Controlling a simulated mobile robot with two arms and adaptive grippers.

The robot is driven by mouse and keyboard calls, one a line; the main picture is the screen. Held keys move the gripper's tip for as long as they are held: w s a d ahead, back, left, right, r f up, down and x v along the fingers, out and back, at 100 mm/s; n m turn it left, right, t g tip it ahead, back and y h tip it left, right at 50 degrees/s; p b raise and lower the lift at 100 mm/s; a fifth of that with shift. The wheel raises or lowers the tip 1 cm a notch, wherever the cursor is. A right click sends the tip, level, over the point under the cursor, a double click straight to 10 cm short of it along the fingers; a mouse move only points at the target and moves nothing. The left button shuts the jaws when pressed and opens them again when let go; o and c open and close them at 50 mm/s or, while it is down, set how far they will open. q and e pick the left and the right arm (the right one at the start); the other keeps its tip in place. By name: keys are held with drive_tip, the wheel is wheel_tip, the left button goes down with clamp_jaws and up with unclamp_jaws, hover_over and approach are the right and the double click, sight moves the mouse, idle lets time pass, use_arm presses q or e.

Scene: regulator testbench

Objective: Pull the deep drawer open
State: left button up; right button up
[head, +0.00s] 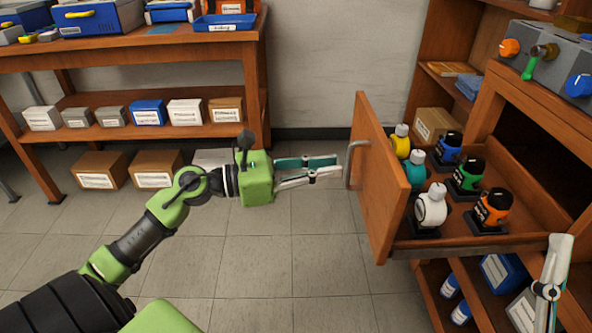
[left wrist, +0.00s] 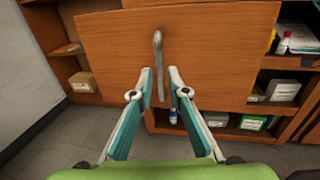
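The deep drawer (head: 376,185) stands pulled out of the wooden bench, its tall front panel facing left in the head view. Its grey vertical bar handle (head: 348,166) is on that panel; the handle (left wrist: 158,65) also shows in the left wrist view. My left gripper (head: 339,164) is open, its fingertips just in front of the handle. In the left wrist view its fingers (left wrist: 160,72) are on either side of the handle's line, with gaps on both sides. My right gripper (head: 553,265) shows partly at the lower right, in front of the bench; its finger gap is unclear.
A wooden workbench (head: 150,50) with boxes stands at the back left. The tiled floor (head: 260,265) left of the drawer is clear.

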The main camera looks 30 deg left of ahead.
use_arm(q)
drive_tip(key=v, duration=0.7)
idle(0.4)
